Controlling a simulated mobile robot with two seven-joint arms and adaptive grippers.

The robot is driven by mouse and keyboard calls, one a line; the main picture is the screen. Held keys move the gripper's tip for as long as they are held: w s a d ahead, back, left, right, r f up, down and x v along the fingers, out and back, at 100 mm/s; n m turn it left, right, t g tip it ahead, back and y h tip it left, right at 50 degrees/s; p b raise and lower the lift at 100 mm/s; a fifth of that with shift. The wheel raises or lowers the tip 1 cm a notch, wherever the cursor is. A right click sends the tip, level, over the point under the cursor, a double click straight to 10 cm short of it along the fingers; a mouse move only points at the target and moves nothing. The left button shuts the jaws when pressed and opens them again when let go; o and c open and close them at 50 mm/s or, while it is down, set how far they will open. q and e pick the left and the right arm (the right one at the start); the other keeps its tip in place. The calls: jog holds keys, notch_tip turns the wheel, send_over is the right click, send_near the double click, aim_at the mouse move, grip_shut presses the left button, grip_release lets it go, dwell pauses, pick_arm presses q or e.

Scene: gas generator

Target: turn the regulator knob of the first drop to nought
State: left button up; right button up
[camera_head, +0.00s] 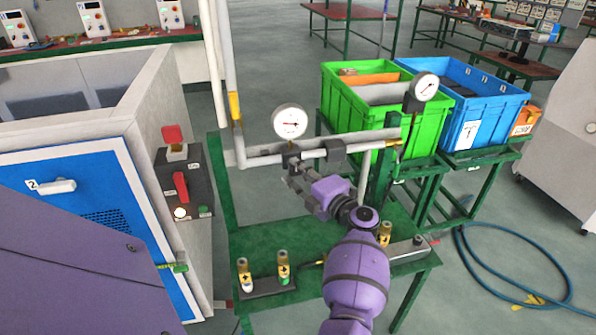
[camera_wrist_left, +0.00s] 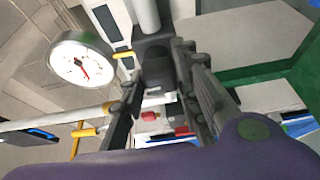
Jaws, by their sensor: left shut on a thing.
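My left gripper (camera_head: 291,172) reaches up to the regulator under the left round white gauge (camera_head: 290,122), at the pipe (camera_head: 262,158). In the left wrist view the two dark fingers of my left gripper (camera_wrist_left: 160,85) stand on either side of a black regulator knob (camera_wrist_left: 157,70) and are shut on it. The gauge also shows in the left wrist view (camera_wrist_left: 80,60), with a red needle. In the head view the fingers and arm mostly hide the knob, and its marking cannot be read. My right gripper is not in view.
A second gauge (camera_head: 426,86) stands farther right on the same pipe. A green crate (camera_head: 440,125) and a blue crate (camera_head: 490,118) stand behind. A white cabinet with a blue door (camera_head: 85,190) is close on the left.

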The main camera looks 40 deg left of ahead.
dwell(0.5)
pick_arm(q)
jog(key=o, duration=0.8)
jog(key=shift+c, duration=0.2)
jog(key=o, duration=0.4)
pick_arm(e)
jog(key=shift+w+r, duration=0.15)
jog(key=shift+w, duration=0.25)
